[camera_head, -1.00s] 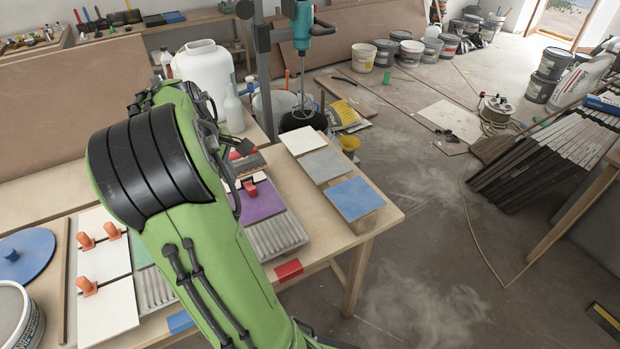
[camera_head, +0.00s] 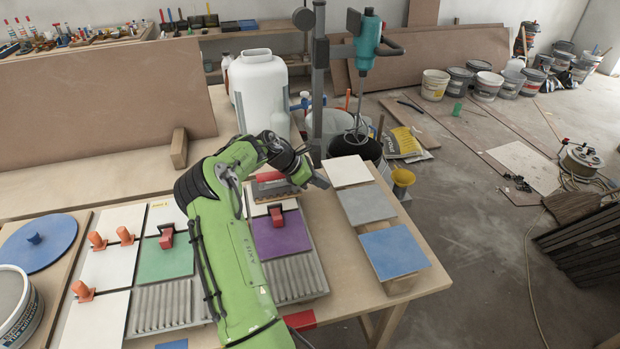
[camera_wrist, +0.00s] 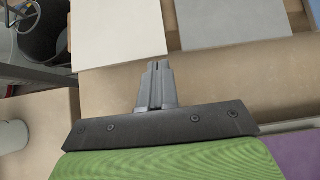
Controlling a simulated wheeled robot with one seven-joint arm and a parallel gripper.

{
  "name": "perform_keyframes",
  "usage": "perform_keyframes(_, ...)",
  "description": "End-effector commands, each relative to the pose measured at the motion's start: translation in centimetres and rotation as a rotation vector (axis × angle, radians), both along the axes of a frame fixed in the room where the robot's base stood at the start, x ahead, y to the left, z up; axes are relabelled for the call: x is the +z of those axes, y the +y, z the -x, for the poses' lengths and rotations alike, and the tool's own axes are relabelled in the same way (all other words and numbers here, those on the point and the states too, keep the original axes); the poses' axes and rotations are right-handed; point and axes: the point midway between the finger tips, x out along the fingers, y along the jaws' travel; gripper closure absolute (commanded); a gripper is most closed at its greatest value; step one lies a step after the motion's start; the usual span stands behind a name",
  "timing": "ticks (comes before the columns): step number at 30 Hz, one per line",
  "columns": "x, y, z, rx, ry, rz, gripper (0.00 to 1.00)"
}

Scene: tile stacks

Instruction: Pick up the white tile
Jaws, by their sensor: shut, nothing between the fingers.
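A white tile (camera_head: 347,171) lies at the back of a row of three on the right of the table, behind a grey tile and a blue tile. In the wrist view the white tile (camera_wrist: 115,32) is at the upper left. My gripper (camera_head: 318,181) is just left of this tile in the head view. The wrist view shows my gripper (camera_wrist: 157,72) with its fingers together and empty, apart from the tile. Other white tiles (camera_head: 110,265) lie on the left, some with orange-handled pieces on them.
The grey tile (camera_head: 366,204) and blue tile (camera_head: 394,251) lie in front of the white one. A white jug (camera_head: 258,90) and a mixer (camera_head: 366,45) stand behind.

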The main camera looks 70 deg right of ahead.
Motion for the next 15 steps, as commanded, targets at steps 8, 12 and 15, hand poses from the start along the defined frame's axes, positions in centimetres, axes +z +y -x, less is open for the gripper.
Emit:
perform_keyframes(8,-0.57,-0.34,0.49,0.002,-0.001,0.002,1.00)
perform_keyframes(12,-0.54,-0.34,0.49,0.001,-0.001,0.001,1.00)
perform_keyframes(15,-0.37,-0.50,0.82,0.000,0.000,0.000,1.00)
